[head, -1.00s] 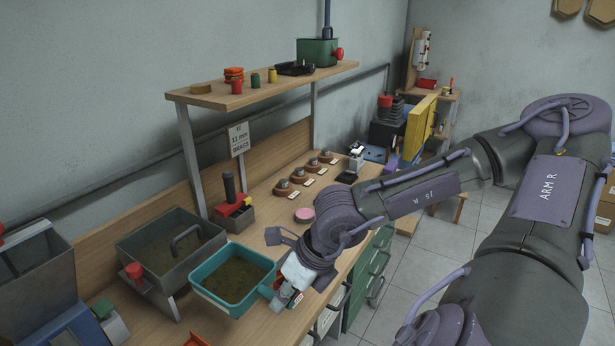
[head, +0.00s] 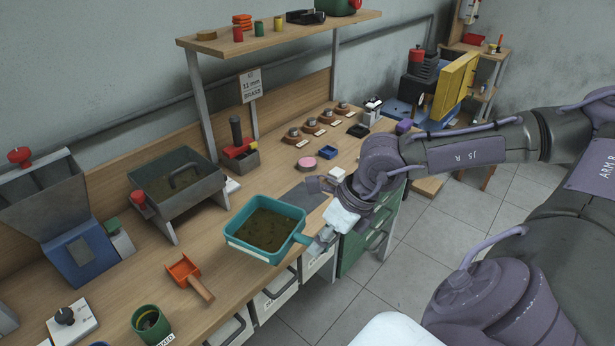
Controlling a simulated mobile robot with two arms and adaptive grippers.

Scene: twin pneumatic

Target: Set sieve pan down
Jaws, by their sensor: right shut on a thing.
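The sieve pan (head: 240,243) is a teal, square-rimmed pan with a dark greenish-brown layer inside. It is at the front edge of the wooden bench, roughly level. My right gripper (head: 325,236) is shut on the pan's teal handle at its right side. Whether the pan's underside touches the bench or hangs just above it cannot be told. A dark grey flat patch (head: 305,196) lies on the bench just behind the pan. My left gripper is not in view.
A grey metal tank (head: 178,190) on legs stands left of the pan. An orange scoop (head: 188,274) and a green cup (head: 150,324) lie toward the front left. A pink disc (head: 306,163) and blue tray (head: 328,152) sit behind. Drawers (head: 275,295) are below the edge.

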